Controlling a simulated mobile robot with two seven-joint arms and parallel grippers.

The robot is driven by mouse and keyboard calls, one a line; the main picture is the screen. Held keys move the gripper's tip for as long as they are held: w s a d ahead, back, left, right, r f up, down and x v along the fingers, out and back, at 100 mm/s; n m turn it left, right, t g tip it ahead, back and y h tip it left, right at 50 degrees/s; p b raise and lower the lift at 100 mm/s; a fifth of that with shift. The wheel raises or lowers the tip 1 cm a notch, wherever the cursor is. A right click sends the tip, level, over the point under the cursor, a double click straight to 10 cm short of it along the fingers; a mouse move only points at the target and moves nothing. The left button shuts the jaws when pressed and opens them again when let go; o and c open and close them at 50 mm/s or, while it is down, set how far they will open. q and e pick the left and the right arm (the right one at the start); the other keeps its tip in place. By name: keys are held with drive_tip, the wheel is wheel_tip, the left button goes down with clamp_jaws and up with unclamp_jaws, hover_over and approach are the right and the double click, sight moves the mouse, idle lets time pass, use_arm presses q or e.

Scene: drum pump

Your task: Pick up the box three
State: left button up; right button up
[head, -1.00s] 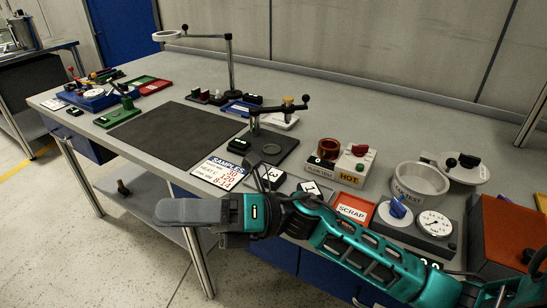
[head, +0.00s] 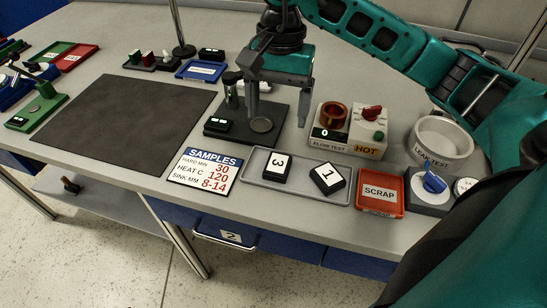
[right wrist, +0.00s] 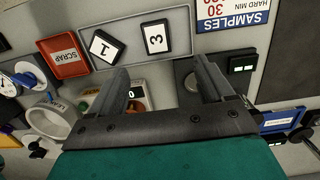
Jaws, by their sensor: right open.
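Box three (head: 277,165) is a small black box with a white label marked 3. It lies in a shallow grey tray (head: 254,180), to the left of the black box marked 1 (head: 327,178). My right gripper (head: 278,118) is open and empty, pointing down above the table, just behind box three in the head view. In the right wrist view, box three (right wrist: 155,38) shows beyond the fingertips of the gripper (right wrist: 161,68), apart from them. My left gripper is not in view.
A red SCRAP tray (head: 379,192) is right of the grey tray, and the leak test cup (head: 440,141) is beyond it. The flow test unit (head: 346,130) and a dark stand base (head: 262,124) are near the gripper. A SAMPLES card (head: 205,171) lies left.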

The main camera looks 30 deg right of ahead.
hover_over(278, 163)
drive_tip(key=f, duration=0.6)
drive_tip(key=shift+w+d, duration=0.15)
drive_tip(key=shift+w, duration=0.25)
drive_tip(key=shift+s+f, duration=0.2)
drive_tip(key=shift+f, duration=1.15)
drive_tip(key=shift+s+f, duration=0.15)
drive_tip(key=shift+f, duration=1.15)
drive_tip(key=shift+c, duration=0.5)
drive_tip(key=c, duration=1.1)
